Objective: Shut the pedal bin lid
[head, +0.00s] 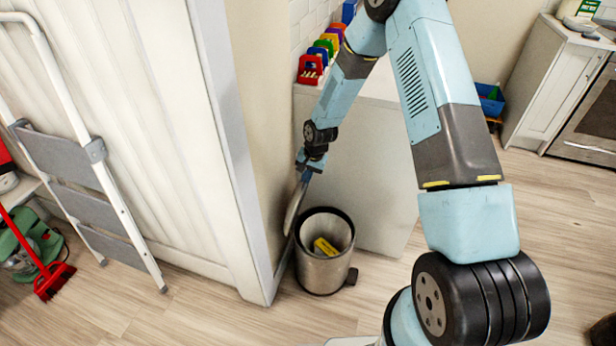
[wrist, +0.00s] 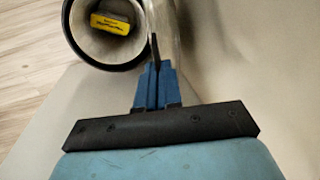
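The pedal bin (head: 322,271) is a metal cylinder with a dark rim, standing on the floor by the wall end. Its lid (head: 295,207) is open, standing nearly upright at the bin's left side. A yellow item (head: 325,247) lies inside the bin; it also shows in the wrist view (wrist: 110,23). My gripper (head: 308,168) is at the lid's upper edge. In the wrist view its blue fingers (wrist: 156,84) are close together, with a thin dark piece beyond their tips beside the lid. I cannot tell whether they touch the lid.
A wall end (head: 253,150) stands close on the left of the bin and lid. A white cabinet (head: 372,165) with coloured holders on top is behind the bin. A stepladder (head: 90,170) leans at left.

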